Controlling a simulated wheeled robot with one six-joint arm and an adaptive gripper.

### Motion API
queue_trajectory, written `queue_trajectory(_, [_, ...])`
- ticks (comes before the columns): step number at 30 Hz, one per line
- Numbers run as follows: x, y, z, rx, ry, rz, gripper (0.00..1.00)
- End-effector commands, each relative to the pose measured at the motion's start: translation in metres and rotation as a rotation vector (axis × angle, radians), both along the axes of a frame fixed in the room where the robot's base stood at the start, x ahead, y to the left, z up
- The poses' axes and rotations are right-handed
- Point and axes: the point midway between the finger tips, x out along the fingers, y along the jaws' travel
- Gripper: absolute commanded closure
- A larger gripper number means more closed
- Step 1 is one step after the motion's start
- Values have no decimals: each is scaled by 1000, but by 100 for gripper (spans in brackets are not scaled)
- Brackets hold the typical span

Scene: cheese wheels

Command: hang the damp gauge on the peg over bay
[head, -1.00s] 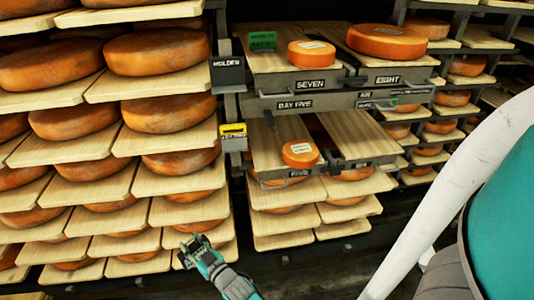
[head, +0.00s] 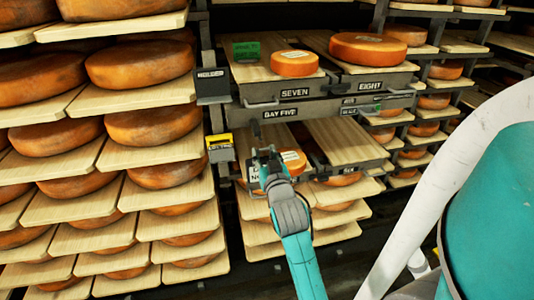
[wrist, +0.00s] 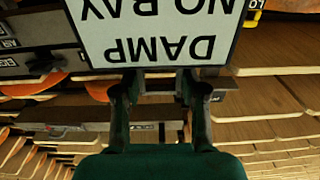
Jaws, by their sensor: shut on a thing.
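The damp gauge is a white plate with a dark edge, lettered "DAMP" and "NO BAY"; it fills the top of the wrist view (wrist: 155,38), upside down. My gripper (wrist: 160,85) is shut on its edge. A small dark peg (head: 256,129) sticks out just left of the "BAY FIVE" label (head: 279,114), a little above my gripper. The gauge appears apart from the peg.
A cheese wheel (head: 293,161) on the lower board is partly behind my gripper. A yellow tag box (head: 219,141) and a dark "MOLDEN"-like sign (head: 211,85) sit on the post at left. Boards with cheese wheels (head: 139,66) jut out further left.

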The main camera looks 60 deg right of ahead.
Motion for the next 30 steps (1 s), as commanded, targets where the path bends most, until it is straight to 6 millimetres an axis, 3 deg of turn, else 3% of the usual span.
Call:
queue_trajectory(5, [-5,-4,6,-1,-2,-15,100])
queue_trajectory(30, [22,-35,1,0,-2,-13,100])
